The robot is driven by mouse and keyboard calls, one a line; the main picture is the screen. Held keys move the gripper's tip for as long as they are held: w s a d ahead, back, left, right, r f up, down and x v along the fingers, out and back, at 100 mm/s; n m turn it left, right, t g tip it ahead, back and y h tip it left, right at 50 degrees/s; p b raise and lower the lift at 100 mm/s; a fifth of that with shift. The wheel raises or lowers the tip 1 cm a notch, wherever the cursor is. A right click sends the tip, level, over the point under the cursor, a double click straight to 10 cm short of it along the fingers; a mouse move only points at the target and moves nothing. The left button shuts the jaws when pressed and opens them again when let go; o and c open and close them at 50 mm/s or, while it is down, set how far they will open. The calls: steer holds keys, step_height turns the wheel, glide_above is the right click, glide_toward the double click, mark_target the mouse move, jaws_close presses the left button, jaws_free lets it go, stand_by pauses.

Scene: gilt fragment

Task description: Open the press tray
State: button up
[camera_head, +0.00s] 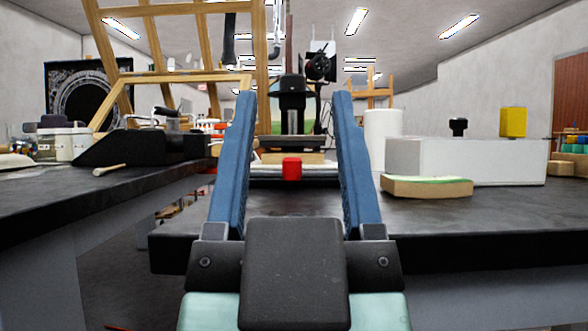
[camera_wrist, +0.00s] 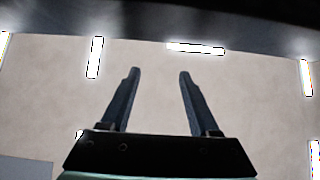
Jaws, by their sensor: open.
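The press (camera_head: 292,100) stands on the dark table ahead, seen between my fingers. A pale, low tray (camera_head: 266,172) shows at its foot, with a small red block (camera_head: 292,168) at its front that may be its handle. Whether the tray is pulled out at all, I cannot tell. My gripper (camera_head: 290,95) is open and empty, its two blue fingers pointing forward on either side of the red block in the picture, apart from it. In the wrist view my open gripper (camera_wrist: 158,72) has only the ceiling between its fingers.
The dark table (camera_head: 440,220) has its front edge close by. On it at right stand a white box (camera_head: 470,160), a green-topped block (camera_head: 425,187) and a white cylinder (camera_head: 382,138). Another dark table (camera_head: 60,205) at left holds a black tool (camera_head: 125,148) and jars (camera_head: 65,145).

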steer(key=w+r+g+p, duration=0.1)
steer(key=w+r+p, duration=0.2)
steer(key=r+p, duration=0.85)
steer(key=w+r+g+p, duration=0.1)
steer(key=w+r+p, duration=0.1)
steer(key=r+p, duration=1)
steer(key=n+g+y+p, duration=0.2)
steer(key=g+p, duration=0.7)
steer(key=p, duration=1.7)
glide_above(293, 159)
steer(key=s+d, duration=0.2)
steer(key=s, duration=0.5)
step_height(293, 159, down, 16)
steer(key=r, duration=0.1)
steer(key=s+f+g+p, duration=0.1)
steer(key=s+f+p, duration=0.1)
steer(key=f+p, duration=0.1)
steer(key=s+f+g+p, duration=0.2)
steer(key=s+f+p, duration=0.1)
steer(key=shift+f, duration=0.3)
steer(key=shift+w+f, duration=0.2)
steer(key=p+x, duration=0.1)
steer(key=x, duration=1.1)
steer(key=shift+w+a, duration=0.1)
steer(key=shift+a, duration=0.05)
